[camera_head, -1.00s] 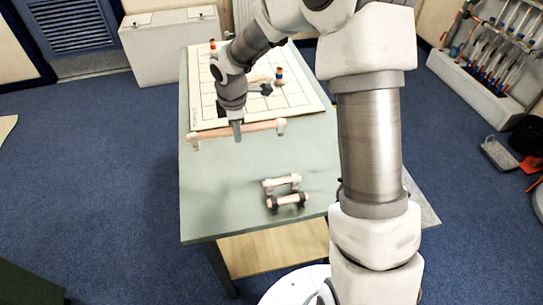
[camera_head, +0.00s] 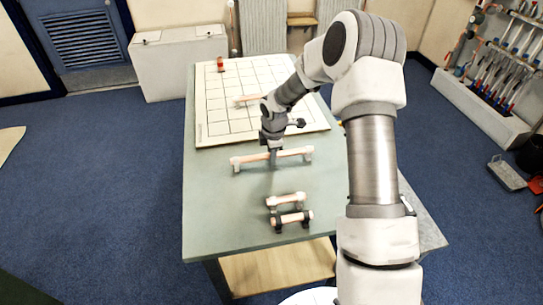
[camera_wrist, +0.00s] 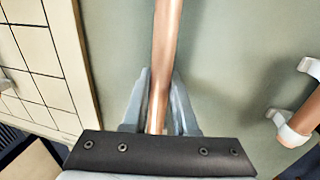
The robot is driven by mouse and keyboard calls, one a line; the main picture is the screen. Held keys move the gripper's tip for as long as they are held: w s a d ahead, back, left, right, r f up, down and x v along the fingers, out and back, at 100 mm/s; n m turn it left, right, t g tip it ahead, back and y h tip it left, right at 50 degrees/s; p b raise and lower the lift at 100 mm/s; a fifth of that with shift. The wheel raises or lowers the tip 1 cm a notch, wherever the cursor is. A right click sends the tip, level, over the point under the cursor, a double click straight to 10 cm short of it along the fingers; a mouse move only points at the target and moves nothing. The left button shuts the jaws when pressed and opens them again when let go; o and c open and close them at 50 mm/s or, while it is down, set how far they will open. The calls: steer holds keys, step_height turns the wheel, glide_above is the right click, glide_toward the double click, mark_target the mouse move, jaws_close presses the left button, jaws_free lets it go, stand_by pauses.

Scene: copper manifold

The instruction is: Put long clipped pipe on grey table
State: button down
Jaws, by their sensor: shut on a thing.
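The long clipped pipe (camera_head: 290,155) is copper with a white clip at each end. It lies crosswise over the grey-green table (camera_head: 215,205), between the grid board and two short pipes. My gripper (camera_head: 273,162) points down at the pipe's middle and is shut on it. In the wrist view the pipe (camera_wrist: 165,45) runs up from between my grey fingers (camera_wrist: 158,115); its ends are out of that view. I cannot tell whether its clips touch the table or hang just above it.
The white grid board (camera_head: 212,115) covers the far part and holds a copper pipe (camera_head: 246,100) and a red-banded upright piece (camera_head: 220,64). The table's near left is clear.

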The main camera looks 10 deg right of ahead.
steer(key=shift+f, duration=0.15)
steer(key=c, duration=0.7)
jaws_free()
